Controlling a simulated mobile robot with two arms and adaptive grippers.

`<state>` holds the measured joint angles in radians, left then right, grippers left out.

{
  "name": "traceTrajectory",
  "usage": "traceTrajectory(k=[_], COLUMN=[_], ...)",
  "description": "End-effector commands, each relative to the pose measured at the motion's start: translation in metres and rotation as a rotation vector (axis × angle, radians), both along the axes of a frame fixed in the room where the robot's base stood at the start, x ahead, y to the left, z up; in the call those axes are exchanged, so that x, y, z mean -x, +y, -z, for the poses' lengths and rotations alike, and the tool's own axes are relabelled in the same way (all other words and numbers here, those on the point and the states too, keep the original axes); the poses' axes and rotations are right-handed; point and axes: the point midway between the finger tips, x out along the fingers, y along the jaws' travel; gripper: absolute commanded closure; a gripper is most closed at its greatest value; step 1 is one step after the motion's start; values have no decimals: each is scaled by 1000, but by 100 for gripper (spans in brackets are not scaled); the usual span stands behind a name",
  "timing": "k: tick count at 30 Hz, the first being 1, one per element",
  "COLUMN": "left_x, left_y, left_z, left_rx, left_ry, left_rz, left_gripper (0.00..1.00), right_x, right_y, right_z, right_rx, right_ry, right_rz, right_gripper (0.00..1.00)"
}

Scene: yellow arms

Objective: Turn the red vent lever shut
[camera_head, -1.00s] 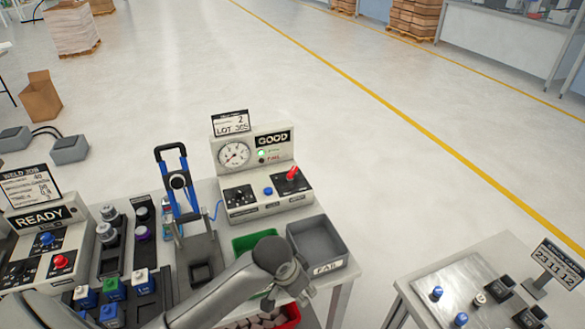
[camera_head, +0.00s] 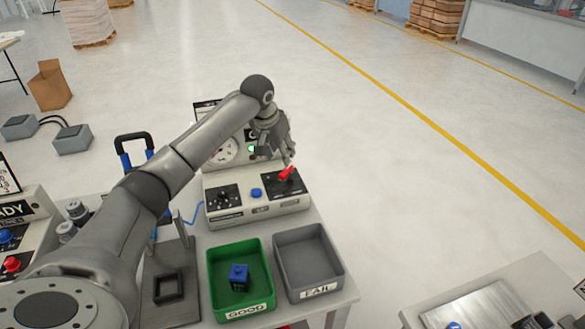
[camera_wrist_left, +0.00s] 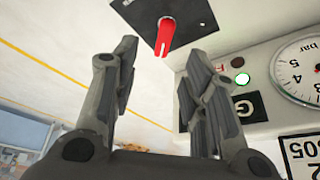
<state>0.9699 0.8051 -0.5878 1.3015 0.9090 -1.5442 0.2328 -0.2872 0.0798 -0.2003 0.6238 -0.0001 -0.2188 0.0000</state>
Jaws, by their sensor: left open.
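The red vent lever (camera_head: 287,173) stands on a black plate at the right of the tester's panel (camera_head: 256,207). My left gripper (camera_head: 284,155) is just above and behind the lever in the head view, its fingers pointing down toward it. In the left wrist view the lever (camera_wrist_left: 165,36) shows beyond the two fingertips, roughly between their lines. The left gripper (camera_wrist_left: 157,60) is open and empty, and I see no contact with the lever. My left arm hides part of the gauge and the upper panel. My right gripper is not in view.
A blue button (camera_head: 256,193) and a black knob (camera_head: 223,196) sit left of the lever. In front stand a green GOOD bin (camera_head: 216,290) holding a blue block (camera_head: 238,277) and a grey FAIL bin (camera_head: 335,270). The pressure gauge (camera_wrist_left: 308,68) is close beside the gripper.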

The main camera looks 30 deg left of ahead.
Motion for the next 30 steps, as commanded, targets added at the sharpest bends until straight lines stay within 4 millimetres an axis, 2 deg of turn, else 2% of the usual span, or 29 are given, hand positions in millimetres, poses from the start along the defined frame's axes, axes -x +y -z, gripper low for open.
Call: traceTrajectory(k=[5, 12, 21, 30], left_x=[-5, -19, -37, -43], left_y=[9, 9, 10, 11], left_z=[-1, 35, 77, 92], left_rx=[10, 11, 10, 7], left_ry=[-6, -2, -6, -7], left_rz=[-21, -22, -20, -19], left_gripper=[59, 59, 59, 59], right_x=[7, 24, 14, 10], right_y=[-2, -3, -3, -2], right_z=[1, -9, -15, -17], right_rx=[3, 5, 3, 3], right_ry=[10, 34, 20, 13], right_rz=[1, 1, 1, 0], right_gripper=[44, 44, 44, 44])
